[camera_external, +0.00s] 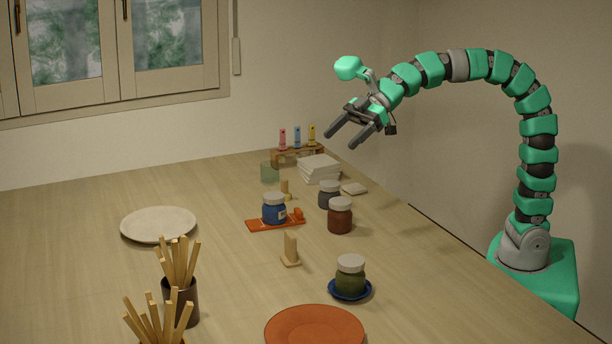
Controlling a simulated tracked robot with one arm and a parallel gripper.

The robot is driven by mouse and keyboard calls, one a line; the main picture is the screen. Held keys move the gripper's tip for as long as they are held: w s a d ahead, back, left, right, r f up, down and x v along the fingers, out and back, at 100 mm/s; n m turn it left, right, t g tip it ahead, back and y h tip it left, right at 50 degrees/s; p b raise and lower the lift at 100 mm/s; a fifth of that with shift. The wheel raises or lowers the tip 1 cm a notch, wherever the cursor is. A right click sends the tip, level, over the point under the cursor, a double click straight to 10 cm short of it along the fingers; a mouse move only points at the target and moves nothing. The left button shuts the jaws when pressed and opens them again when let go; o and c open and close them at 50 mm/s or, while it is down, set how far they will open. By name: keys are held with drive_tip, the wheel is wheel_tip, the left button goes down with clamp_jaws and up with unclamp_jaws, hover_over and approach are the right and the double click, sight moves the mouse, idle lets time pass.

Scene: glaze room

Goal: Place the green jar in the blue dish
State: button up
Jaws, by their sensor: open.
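The green jar (350,279) has a pale lid and stands upright on the blue dish (336,295), at the front right of the table. The dish's rim shows around the jar's base. My gripper (340,142) is open and empty. It is up in the air toward the back of the table, well away from the jar and the dish.
A blue jar (274,213) stands on an orange tray (262,225). A dark grey jar (329,197) and a red-brown jar (340,220) stand close by. An orange plate (315,328) is in front of the dish. Sticks in holders (181,300) stand at the left front.

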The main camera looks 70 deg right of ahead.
drive_tip(key=s+d+r+m+t+h, duration=0.2)
drive_tip(key=d+r+m+t+h, duration=0.2)
drive_tip(key=d+r, duration=0.7)
drive_tip(key=s+d+r+m+t+h, duration=0.3)
drive_tip(key=d+r+m+t+h, duration=0.2)
drive_tip(key=d+r, duration=0.6)
drive_tip(key=d+m, duration=0.2)
drive_tip(key=d, duration=0.3)
drive_tip(key=shift+m+h, duration=0.4)
drive_tip(key=shift+s+r, duration=0.1)
drive_tip(key=shift+r, duration=0.1)
